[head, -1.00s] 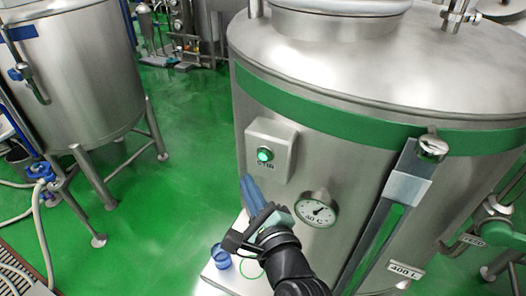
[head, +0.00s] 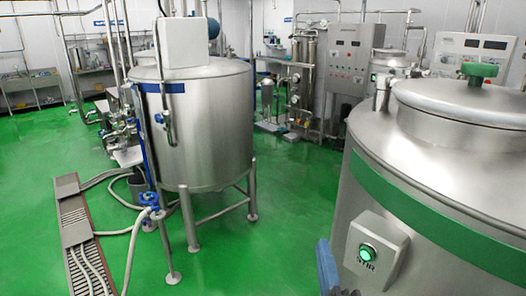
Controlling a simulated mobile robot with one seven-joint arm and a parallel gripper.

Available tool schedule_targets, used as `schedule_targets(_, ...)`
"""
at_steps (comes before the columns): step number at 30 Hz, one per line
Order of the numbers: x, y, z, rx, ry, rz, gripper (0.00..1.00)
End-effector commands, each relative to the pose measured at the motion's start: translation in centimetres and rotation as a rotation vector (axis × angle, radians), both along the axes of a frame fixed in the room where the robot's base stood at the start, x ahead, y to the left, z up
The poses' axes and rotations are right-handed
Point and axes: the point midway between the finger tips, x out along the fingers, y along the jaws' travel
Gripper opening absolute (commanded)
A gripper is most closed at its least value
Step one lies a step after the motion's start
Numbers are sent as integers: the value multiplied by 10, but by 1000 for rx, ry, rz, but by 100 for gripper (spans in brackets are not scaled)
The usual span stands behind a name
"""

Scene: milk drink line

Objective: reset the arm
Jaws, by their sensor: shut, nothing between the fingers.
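Only part of my gripper (head: 326,262) shows, at the bottom edge of the head view. Its blue fingers point up and are shut with nothing between them. It is just left of the grey STIR button box (head: 371,256) on the large steel tank (head: 440,215). The box's round button is lit green. I cannot tell whether the fingers touch the tank wall. The rest of my arm is almost wholly below the picture.
A second steel tank (head: 195,128) stands on legs at left, with a blue valve (head: 150,200) low beside it. Hoses lie by a floor drain (head: 75,235). A control cabinet (head: 350,58) stands behind. Green floor (head: 265,235) between the tanks is clear.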

Motion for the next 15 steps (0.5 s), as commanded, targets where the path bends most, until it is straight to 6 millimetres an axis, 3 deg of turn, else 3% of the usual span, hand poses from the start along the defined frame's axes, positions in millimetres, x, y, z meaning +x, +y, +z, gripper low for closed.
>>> schedule_targets(3,6,30,66,-383,-128,-22,0)
schedule_targets(7,-6,59,136,-794,-252,-121,0)
schedule_targets(12,-46,90,217,-1276,-385,-355,0)
schedule_targets(15,-74,102,252,-1493,-424,-514,0)
